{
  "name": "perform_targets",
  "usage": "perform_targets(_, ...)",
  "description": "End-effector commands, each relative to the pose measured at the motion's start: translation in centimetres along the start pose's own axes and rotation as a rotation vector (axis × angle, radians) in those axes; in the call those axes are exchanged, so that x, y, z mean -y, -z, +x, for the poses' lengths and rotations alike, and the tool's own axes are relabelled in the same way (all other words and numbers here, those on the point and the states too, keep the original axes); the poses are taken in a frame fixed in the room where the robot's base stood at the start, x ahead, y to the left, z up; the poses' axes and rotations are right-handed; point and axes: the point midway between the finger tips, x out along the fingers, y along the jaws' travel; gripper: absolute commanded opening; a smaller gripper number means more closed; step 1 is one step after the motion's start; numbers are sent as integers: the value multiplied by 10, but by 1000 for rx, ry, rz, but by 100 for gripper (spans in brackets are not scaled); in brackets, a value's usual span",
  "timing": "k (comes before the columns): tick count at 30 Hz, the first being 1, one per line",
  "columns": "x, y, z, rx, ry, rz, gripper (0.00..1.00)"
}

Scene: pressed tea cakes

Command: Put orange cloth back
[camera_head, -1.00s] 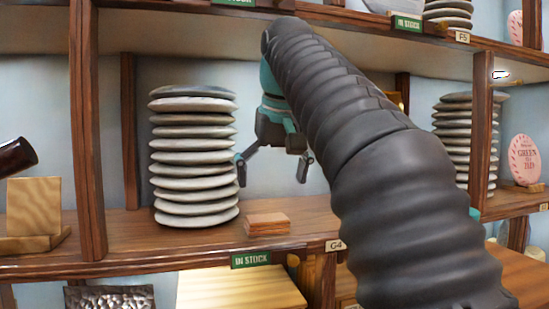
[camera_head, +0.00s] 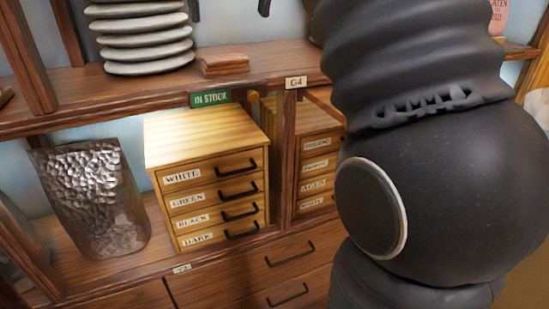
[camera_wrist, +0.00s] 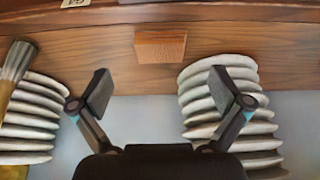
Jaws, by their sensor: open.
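The folded orange cloth (camera_head: 224,64) lies flat on the upper shelf, just right of the stack of grey tea cakes and above the green sign. It also shows in the wrist view (camera_wrist: 160,46), at the top middle, beyond the fingertips. My gripper (camera_wrist: 160,90) is open, with nothing between its two fingers. The cloth is apart from the fingers.
The tea cake stack (camera_head: 145,35) stands close beside the cloth; it also shows in the wrist view (camera_wrist: 230,105). Below are a labelled drawer cabinet (camera_head: 207,140) and a hammered metal vessel (camera_head: 92,200). A wooden post (camera_head: 285,150) stands beside the cabinet.

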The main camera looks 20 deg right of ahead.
Motion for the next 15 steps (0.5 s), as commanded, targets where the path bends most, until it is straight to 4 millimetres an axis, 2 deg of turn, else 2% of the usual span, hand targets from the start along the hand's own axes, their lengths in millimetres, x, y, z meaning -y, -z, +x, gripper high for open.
perform_targets(11, -1, -88, 81, -34, 0, 0, 100)
perform_targets(15, -1, -129, 118, -45, 0, 0, 100)
